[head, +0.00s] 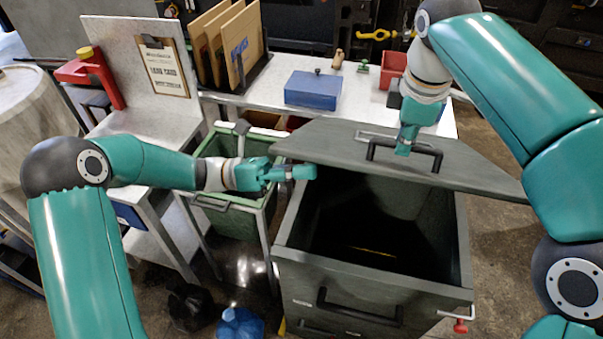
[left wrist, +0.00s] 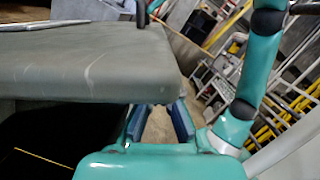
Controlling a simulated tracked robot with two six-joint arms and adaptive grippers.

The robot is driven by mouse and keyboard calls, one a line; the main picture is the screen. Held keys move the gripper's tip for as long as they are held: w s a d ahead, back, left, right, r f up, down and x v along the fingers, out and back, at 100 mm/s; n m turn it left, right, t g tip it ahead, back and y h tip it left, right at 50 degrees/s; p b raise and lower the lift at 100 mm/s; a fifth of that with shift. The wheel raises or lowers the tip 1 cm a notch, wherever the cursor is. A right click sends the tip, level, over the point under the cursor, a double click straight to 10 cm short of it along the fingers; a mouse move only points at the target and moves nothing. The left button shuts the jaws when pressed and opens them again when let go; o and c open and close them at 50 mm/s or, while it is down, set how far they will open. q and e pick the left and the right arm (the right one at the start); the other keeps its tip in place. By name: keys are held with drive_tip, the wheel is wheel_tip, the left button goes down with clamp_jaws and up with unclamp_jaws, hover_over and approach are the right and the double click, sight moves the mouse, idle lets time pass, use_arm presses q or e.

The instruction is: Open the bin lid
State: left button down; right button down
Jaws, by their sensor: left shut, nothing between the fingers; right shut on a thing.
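The dark grey bin (head: 375,297) stands at centre right in the head view, its dark inside showing. Its grey lid (head: 320,146) is lifted off the front of the opening and tilted over the back part. My right gripper (head: 404,146) is shut on the black lid handle (head: 437,155). My left gripper (head: 305,172) is shut and empty near the lid's left edge, above the bin's left rim. In the left wrist view the lid (left wrist: 95,72) fills the upper left, close by my left fingers (left wrist: 158,122); whether they touch it is unclear.
A green bin (head: 232,218) stands left of the grey bin. Behind is a white table with a blue box (head: 313,90), a red container (head: 393,70) and upright boards. A blue bag (head: 241,323) and a black bag (head: 190,305) lie on the floor in front.

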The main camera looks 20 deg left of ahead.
sight(308, 152)
use_arm(q)
drive_tip(key=w+r, duration=0.1)
drive_tip(key=r, duration=0.1)
drive_tip(key=shift+w+a+r, duration=0.1)
drive_tip(key=shift+w+r, duration=0.25)
use_arm(e)
drive_tip(key=shift+w+f, duration=0.2)
drive_tip(key=shift+f, duration=0.05)
use_arm(q)
drive_tip(key=shift+w+r, duration=0.1)
drive_tip(key=shift+w, duration=0.15)
use_arm(e)
drive_tip(key=shift+a+f, duration=0.15)
drive_tip(key=c, duration=1.2)
unclamp_jaws()
use_arm(q)
drive_tip(key=shift+w, duration=0.1)
use_arm(e)
drive_tip(key=shift+w+r, duration=0.15)
drive_tip(key=shift+r, duration=0.05)
